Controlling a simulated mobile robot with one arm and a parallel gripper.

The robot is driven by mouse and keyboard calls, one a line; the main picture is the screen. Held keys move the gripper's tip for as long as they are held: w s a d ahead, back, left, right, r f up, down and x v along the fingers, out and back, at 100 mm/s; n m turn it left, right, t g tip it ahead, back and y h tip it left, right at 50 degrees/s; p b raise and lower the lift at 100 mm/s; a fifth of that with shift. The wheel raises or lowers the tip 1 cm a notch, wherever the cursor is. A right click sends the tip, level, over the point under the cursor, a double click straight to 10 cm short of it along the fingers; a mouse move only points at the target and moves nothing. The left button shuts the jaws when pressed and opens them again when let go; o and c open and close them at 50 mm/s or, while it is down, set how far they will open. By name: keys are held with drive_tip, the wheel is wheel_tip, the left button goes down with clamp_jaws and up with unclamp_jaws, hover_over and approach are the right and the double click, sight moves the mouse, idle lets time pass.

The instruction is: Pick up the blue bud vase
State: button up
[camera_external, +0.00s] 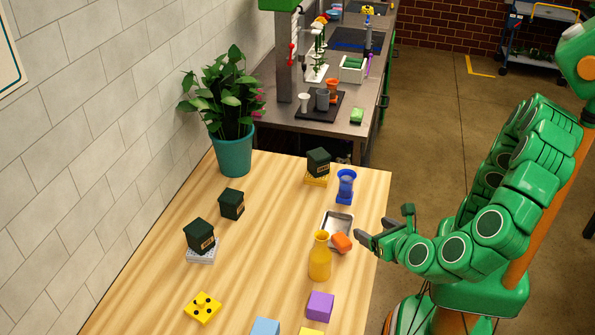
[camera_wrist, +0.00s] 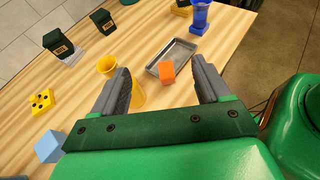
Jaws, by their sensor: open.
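The blue bud vase (camera_external: 346,183) stands upright at the right side of the wooden table, near its far end, on a blue base. In the wrist view the blue vase (camera_wrist: 200,14) is at the top, cut off by the frame edge. My gripper (camera_external: 372,235) is at the table's right edge, on the near side of the vase and apart from it. In the wrist view my gripper (camera_wrist: 164,88) has its two fingers wide apart, with nothing held between them.
A metal tray (camera_external: 338,222), an orange block (camera_external: 341,242) and a yellow vase (camera_external: 319,258) stand close to my gripper. A dark green box on a yellow base (camera_external: 317,180) is just left of the blue vase. The table's middle (camera_external: 270,215) is clear.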

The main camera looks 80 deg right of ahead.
drive_tip(key=w+d+f+m+g+y, duration=0.2)
drive_tip(key=w+d+m+g, duration=0.15)
drive_tip(key=d, duration=0.35)
drive_tip(key=w+d+f+m+g+y, duration=0.1)
drive_tip(key=w+d+f+m+g, duration=0.1)
drive_tip(key=w+d+g, duration=0.4)
drive_tip(key=m+t+y, duration=0.1)
drive_tip(key=m+y, duration=0.6)
drive_tip(key=y, duration=0.1)
approach(346, 182)
drive_tip(key=shift+m+y, duration=0.25)
drive_tip(key=shift+y, duration=0.05)
drive_tip(key=shift+w+d+f, duration=0.1)
drive_tip(key=shift+d+f, duration=0.1)
drive_tip(key=shift+f, duration=1.7)
drive_tip(key=shift+w+d+f, duration=0.15)
drive_tip(key=shift+d+f, duration=0.05)
drive_tip(key=shift+f, duration=1.7)
drive_tip(key=shift+w+d+f, duration=0.1)
drive_tip(key=shift+d+f, duration=0.05)
drive_tip(key=shift+f, duration=1.8)
clamp_jaws()
